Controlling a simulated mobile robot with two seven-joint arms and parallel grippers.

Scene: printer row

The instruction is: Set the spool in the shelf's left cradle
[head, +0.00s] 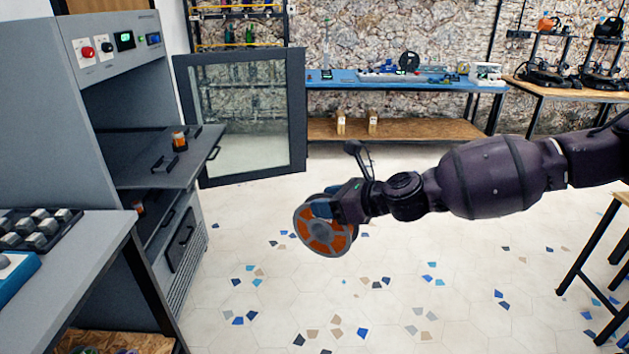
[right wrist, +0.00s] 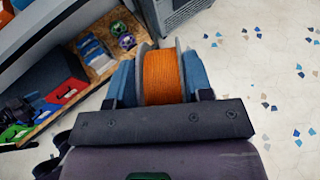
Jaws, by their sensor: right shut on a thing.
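The spool (head: 326,240) has grey flanges and orange filament. It is held upright in the air over the floor, in the middle of the head view. My right gripper (head: 323,207) is shut on it. In the right wrist view the orange winding (right wrist: 162,78) sits between the two blue fingers. Two small wooden holders stand side by side on the wooden lower shelf (head: 425,130) under the blue bench: a left one (head: 341,122) and a right one (head: 373,121). They look like the cradles, and both appear empty. They are well beyond the spool. My left gripper is not in view.
A grey cabinet (head: 120,70) stands at left with its glass door (head: 245,115) swung open. A grey table (head: 70,265) is at front left. A wooden-topped table with printers (head: 580,92) is at back right. The tiled floor between is clear.

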